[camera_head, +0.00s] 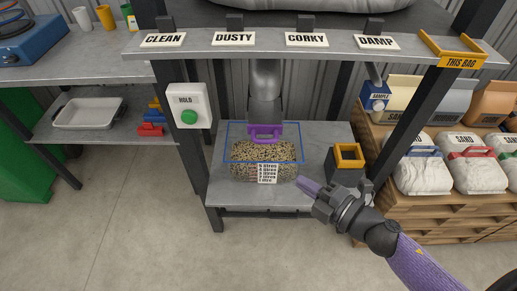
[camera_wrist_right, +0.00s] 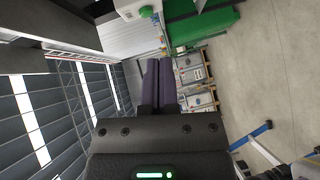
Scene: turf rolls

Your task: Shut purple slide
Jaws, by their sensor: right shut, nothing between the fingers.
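The purple slide (camera_head: 265,134) sits at the lower end of a grey chute (camera_head: 265,88), above a clear bin (camera_head: 238,158) with a blue rim. The bin stands on the lower shelf and holds speckled grains; a printed label is on its front. I cannot tell how far the slide is open. My right gripper (camera_head: 303,184) is just right of the bin's front corner, below and to the right of the slide, and apart from it. Its purple fingers also show together and empty in the right wrist view (camera_wrist_right: 159,70). My left gripper is out of view.
A HOLD box (camera_head: 188,104) with a green button is on the left post. A yellow-topped dark container (camera_head: 347,157) stands at the shelf's right end. Filled sand bags (camera_head: 424,174) lie on pallets at the right. An upper shelf (camera_head: 210,42) carries labels. The floor in front is clear.

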